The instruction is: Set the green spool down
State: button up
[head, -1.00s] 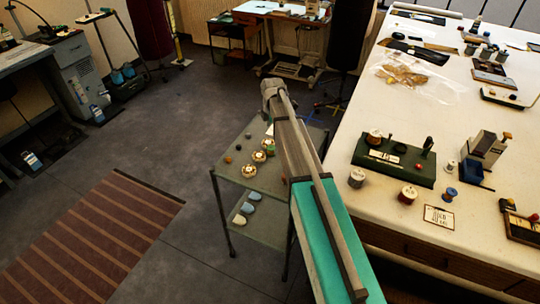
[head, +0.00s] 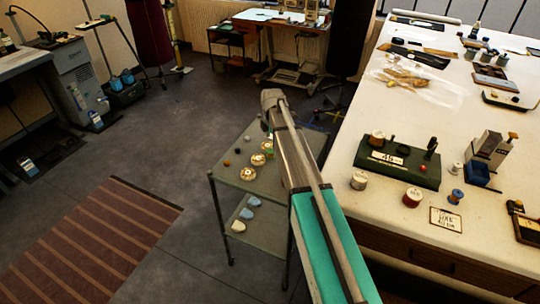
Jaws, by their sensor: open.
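A small green thing (head: 269,154), which may be the green spool, shows at the left edge of my arm over the small side table (head: 222,184). It is mostly hidden by the arm, so I cannot tell whether it rests on the top. My arm reaches out from the bottom of the head view to a grey joint above the far part of the side table. My gripper is hidden behind the arm, and its jaws cannot be seen.
Cream discs (head: 247,174) and small balls lie on the side table's top. Blue and pale stones (head: 246,213) lie on its lower shelf. The white table (head: 390,220) at right holds a green stand (head: 397,168), several spools and a card (head: 445,219).

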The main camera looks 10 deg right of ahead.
aim_at(271, 150)
jog(key=shift+f, duration=0.15)
jog(key=f+b, duration=0.3)
jog(key=shift+s+a, duration=0.2)
jog(key=shift+a, duration=0.1)
jog(key=shift+f+b, duration=1)
jog(key=shift+b, duration=0.1)
jog(key=c, duration=1)
jog(key=shift+r, duration=0.25)
